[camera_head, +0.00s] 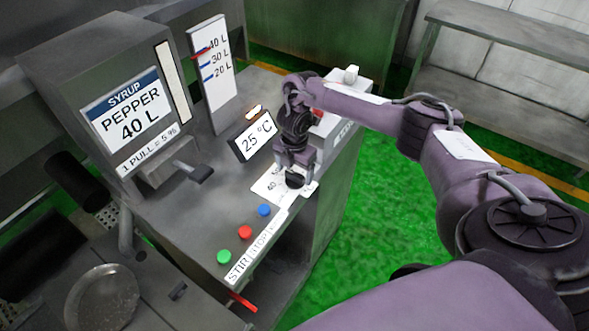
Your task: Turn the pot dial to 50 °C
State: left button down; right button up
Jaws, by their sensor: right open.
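The pot dial (294,181) is a dark round knob on a white scale plate (268,187) at the right part of the grey console. A small display (254,137) behind it reads 25 °C. My right gripper (294,172) points down over the dial, its fingers open at either side of the knob. Whether the fingers touch the knob I cannot tell. The gripper and wrist hide part of the scale, and the 50 mark is not readable. My left gripper is not in view.
Green (224,257), red (245,232) and blue (264,210) buttons line the console's front edge. A syrup dispenser (125,115) with a lever (195,172) stands left. A level gauge (212,70) stands behind. Green floor is free at right, before a metal bench (500,30).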

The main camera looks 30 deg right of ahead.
aim_at(295, 174)
jog(key=shift+r, duration=0.2)
notch_tip(295, 174, up, 8)
jog(key=shift+f+p, duration=0.25)
jog(key=shift+p, duration=0.6)
jog(key=shift+f, duration=0.1)
